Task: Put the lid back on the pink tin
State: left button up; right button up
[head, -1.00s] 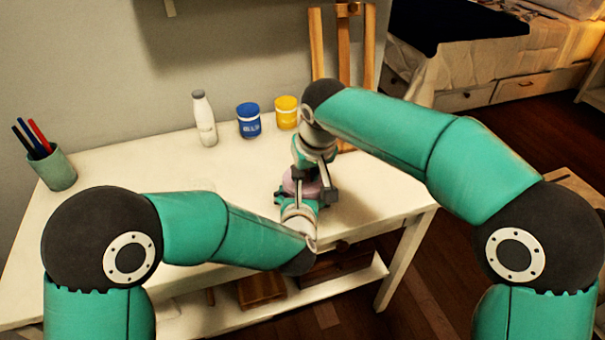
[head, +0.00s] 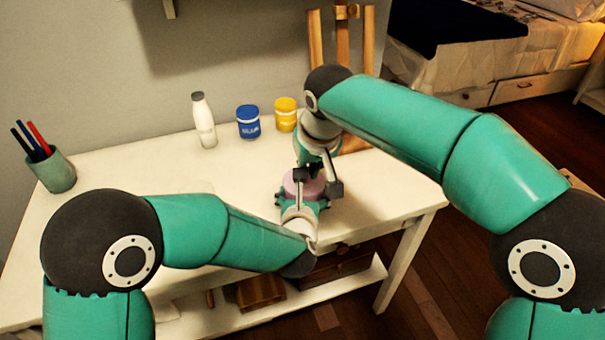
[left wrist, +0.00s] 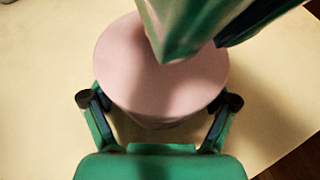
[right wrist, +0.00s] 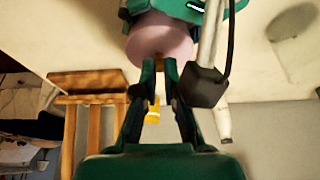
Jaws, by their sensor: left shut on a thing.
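The pink tin (head: 311,188) stands at the table's front right, partly hidden by my grippers. My left gripper (head: 302,203) is shut around its sides. In the left wrist view, a finger (left wrist: 158,118) of it lies on either side of the round pink top (left wrist: 125,70). I cannot tell lid from tin by a seam. My right gripper (head: 318,178) is above the tin and hides part of the top. In the right wrist view, its fingertips (right wrist: 159,62) are a little apart in front of the pink tin (right wrist: 160,40), with nothing clearly between them.
A white bottle (head: 204,120), a blue jar (head: 248,121) and a yellow jar (head: 286,114) stand along the wall. A pen cup (head: 53,172) is at the far left. The white tabletop (head: 170,170) is clear left of the tin.

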aim_at(304, 187)
pick_arm(q)
jog(key=o, duration=1.5)
jog(key=shift+w+a+f, duration=0.15)
jog(key=shift+w+a, duration=0.1)
jog(key=shift+a, duration=0.1)
pick_arm(e)
jog(key=shift+s+a+f+g, duration=0.15)
jog(key=shift+s+g, duration=0.15)
jog(key=shift+s, duration=0.3)
pick_arm(q)
jog(key=v, duration=1.2)
jog(key=shift+s+d, duration=0.2)
jog(key=shift+d, duration=0.15)
pick_arm(e)
jog(key=shift+w, duration=0.3)
jog(key=shift+f, duration=0.15)
pick_arm(q)
jog(key=shift+f+b, duration=0.4)
jog(key=shift+b, duration=0.2)
pick_arm(e)
jog(key=shift+x, duration=1.7)
jog(key=shift+w, duration=0.1)
